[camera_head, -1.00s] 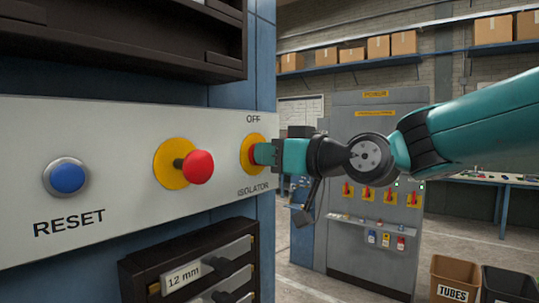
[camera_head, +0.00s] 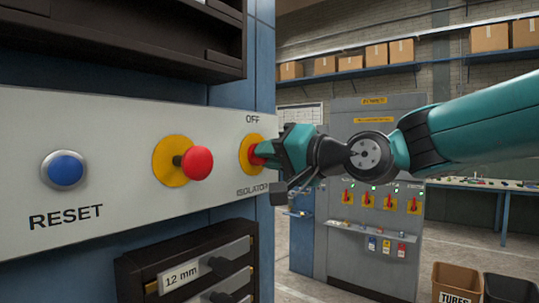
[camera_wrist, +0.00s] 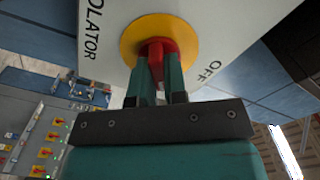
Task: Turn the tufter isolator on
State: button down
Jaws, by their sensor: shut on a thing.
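The isolator is a red handle (camera_wrist: 157,49) on a round yellow plate (camera_head: 246,154) at the right end of the pale panel (camera_head: 115,130). "OFF" is printed above it and "ISOLATOR" below it. My gripper (camera_head: 262,152) reaches it from the right. In the wrist view my gripper (camera_wrist: 160,75) has its two fingers closed on either side of the red handle, in front of the yellow plate (camera_wrist: 131,43). The fingers hide part of the handle, so I cannot tell its exact angle.
A red mushroom button (camera_head: 197,162) on a yellow disc stands out left of the isolator, and a blue RESET button (camera_head: 64,169) is farther left. Dark drawers (camera_head: 190,272) sit below the panel. A grey cabinet (camera_head: 345,150) with several red handles stands behind.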

jog(key=m, duration=0.3)
jog(key=shift+m+p, duration=0.3)
jog(key=shift+w+d+m+p, duration=0.1)
jog(key=shift+m+p, duration=0.4)
jog(key=shift+m, duration=1.3)
jog(key=shift+f, duration=0.1)
jog(key=c, duration=1.2)
grip_release()
jog(key=shift+o, duration=0.2)
jog(key=b+v, duration=0.6)
jog(key=v, duration=1.1)
jog(key=shift+d+f, duration=0.1)
jog(key=shift+d, duration=0.05)
